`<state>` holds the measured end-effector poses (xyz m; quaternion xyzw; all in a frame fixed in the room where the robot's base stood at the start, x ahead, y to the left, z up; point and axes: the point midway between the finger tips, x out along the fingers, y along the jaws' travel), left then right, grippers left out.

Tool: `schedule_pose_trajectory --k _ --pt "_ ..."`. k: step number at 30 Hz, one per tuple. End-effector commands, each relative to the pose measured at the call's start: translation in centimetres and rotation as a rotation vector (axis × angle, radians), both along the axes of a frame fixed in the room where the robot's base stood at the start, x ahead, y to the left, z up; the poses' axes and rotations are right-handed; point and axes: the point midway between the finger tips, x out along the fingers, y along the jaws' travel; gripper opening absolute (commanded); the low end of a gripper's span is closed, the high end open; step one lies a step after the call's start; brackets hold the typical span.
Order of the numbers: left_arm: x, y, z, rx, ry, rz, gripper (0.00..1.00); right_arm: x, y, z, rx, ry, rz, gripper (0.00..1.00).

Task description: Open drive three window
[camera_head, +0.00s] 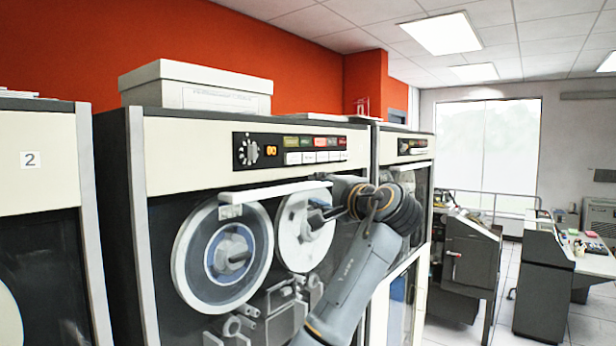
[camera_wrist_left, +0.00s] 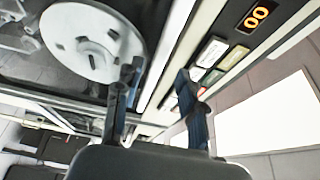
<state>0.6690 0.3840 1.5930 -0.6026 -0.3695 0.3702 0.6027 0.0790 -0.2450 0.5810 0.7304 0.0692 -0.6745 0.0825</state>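The tape drive in the middle (camera_head: 190,160) stands just right of the drive marked 2; I see no number on it. A white horizontal handle bar (camera_head: 275,190) runs along the top of its window area. Behind it are two reels, the left one (camera_head: 198,255) with a blue ring and the right one (camera_head: 291,240) pale. My left gripper (camera_head: 320,213) is at the bar's right end, in front of the right reel. The wrist view shows its two fingers apart (camera_wrist_left: 158,85), with a pale strip crossing between them; contact is unclear. My right gripper is not in view.
The drive's control panel (camera_head: 290,149) with an orange display sits above the handle. A white box (camera_head: 195,86) lies on top. Another drive (camera_head: 405,150) stands close on the right. Desks and a console (camera_head: 467,255) stand farther right, with floor between.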

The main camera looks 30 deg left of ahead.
Motion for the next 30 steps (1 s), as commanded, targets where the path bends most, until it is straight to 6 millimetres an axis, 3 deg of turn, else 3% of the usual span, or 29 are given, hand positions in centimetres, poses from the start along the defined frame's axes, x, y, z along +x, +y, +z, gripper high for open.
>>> schedule_pose_trajectory --k 1,7,20,26,30 --pt "0.4 1.0 0.4 0.0 0.003 0.004 0.4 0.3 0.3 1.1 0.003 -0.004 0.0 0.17" --pt "1.7 3.3 0.2 0.0 0.004 0.002 0.4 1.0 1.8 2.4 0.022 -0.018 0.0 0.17" --pt "2.1 4.1 -0.1 -0.001 0.0 0.0 0.4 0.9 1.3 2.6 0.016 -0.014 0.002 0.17" --pt "2.1 4.1 -0.1 -0.001 0.0 0.0 0.0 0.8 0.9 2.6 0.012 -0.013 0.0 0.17" --pt "2.1 4.1 -0.1 -0.001 0.0 0.0 0.0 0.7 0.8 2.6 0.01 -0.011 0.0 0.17"
